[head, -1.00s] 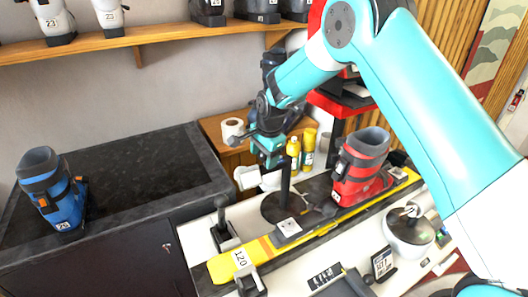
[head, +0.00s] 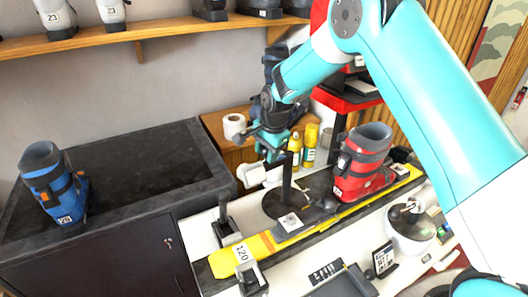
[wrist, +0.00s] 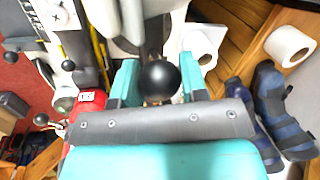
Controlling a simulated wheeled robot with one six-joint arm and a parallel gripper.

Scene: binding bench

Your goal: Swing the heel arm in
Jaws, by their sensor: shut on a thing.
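The red boot (head: 362,165) stands upright on the yellow ski (head: 285,236) on the bench. A dark post (head: 287,185) rises from a round dark base beside the ski, left of the boot. My gripper (head: 272,152) is beside the top of this post, over a white part (head: 255,175). In the wrist view, a black ball knob (wrist: 158,82) sits between the teal fingers of my gripper (wrist: 157,85), which are shut on it. I take the knob to be the heel arm's handle; how it joins the post is hidden.
Yellow bottles (head: 310,140) and a paper roll (head: 234,126) stand behind the gripper. A blue boot (head: 52,185) stands on the dark counter at left, which is otherwise bare. A white round device (head: 408,228) and a small sign (head: 384,260) stand in front of the ski.

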